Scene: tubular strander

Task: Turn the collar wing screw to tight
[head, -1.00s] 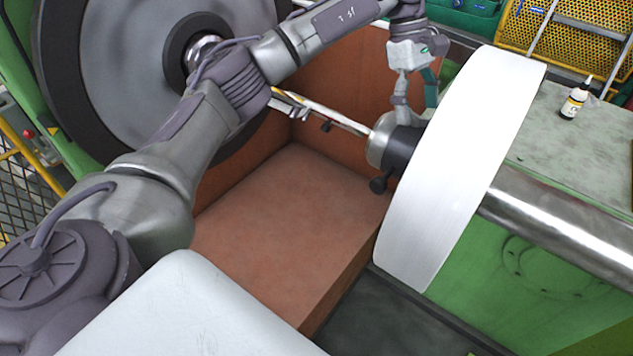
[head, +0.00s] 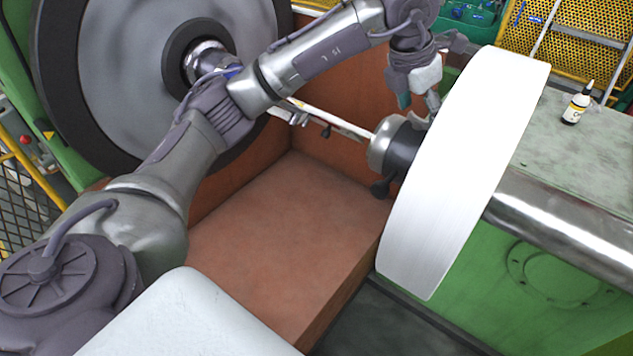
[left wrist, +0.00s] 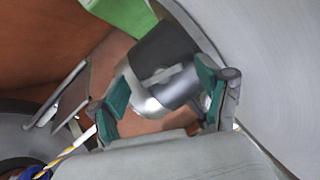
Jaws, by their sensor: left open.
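The collar (head: 381,147) is a silver ring against a dark hub on the spindle, left of the big white disc; the left wrist view shows its silver part (left wrist: 147,105). A light grey wing-like piece (left wrist: 160,75) lies on the dark hub between my fingers; it may be the wing screw, but its tightness cannot be told. My left gripper (head: 419,104) is above the hub, its teal-padded fingers apart. In the left wrist view the open fingers (left wrist: 165,88) stand on either side of the hub, apart from the small piece. My right gripper is out of view.
The white disc (head: 465,175) stands close to the right of my left gripper. A dark round knob (head: 380,188) sticks out below the hub. A thin rod (head: 345,127) runs left to the large grey reel (head: 115,70). A bottle (head: 577,103) stands on the green machine top.

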